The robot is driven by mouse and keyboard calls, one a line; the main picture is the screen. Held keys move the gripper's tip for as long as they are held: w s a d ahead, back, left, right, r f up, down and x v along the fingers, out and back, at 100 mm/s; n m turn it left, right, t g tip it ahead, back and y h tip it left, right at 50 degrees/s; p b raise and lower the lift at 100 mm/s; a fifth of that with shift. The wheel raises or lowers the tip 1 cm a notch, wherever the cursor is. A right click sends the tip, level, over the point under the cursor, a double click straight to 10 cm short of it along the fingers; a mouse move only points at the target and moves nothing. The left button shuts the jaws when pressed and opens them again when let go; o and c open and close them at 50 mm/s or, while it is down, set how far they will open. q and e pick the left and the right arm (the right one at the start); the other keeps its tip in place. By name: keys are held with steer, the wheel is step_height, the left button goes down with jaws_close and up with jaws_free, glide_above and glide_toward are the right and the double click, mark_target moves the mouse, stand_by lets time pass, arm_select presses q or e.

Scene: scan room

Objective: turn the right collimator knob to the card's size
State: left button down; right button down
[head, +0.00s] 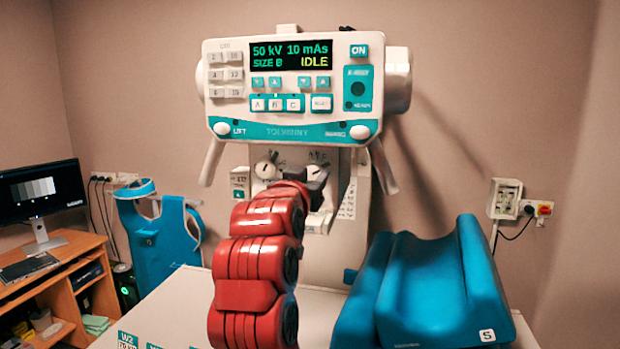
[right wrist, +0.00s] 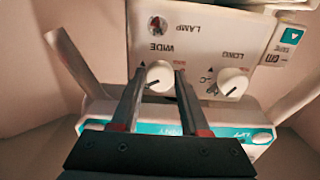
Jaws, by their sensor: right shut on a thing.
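The right collimator knob, white with WIDE printed beside it, shows in the right wrist view (right wrist: 159,76) between my fingertips and partly in the head view (head: 317,172). My right gripper (right wrist: 159,74) is shut on this knob, one finger on either side; it also shows in the head view (head: 316,184). The left knob (head: 266,168), marked LONG, stands free beside it in the right wrist view (right wrist: 233,82). The scale the right knob points to is too small or hidden to read. The display (head: 291,55) reads 50 kV, 10 mAs, SIZE B, IDLE. My left gripper is out of view.
The white console (head: 230,112) with its buttons hangs just above the knobs, with a slanted handle (head: 212,162) at its left. A blue cradle-shaped cushion (head: 440,300) stands at the right. A desk with a monitor (head: 40,189) and a blue apron (head: 155,235) are at the left.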

steer(key=shift+n, duration=0.4)
steer(key=n+p, duration=0.2)
steer(key=n, duration=0.2)
steer(key=shift+r+n+p, duration=0.15)
steer(key=shift+n+p, duration=0.15)
steer(key=shift+p, duration=0.1)
steer(key=n+p, duration=0.2)
steer(key=n, duration=0.1)
steer(key=shift+n, duration=0.4)
steer(key=shift+d+n+p, duration=0.1)
steer(key=shift+n+p, duration=0.6)
steer(key=shift+p, duration=0.05)
steer(key=shift+c, duration=2)
jaws_free()
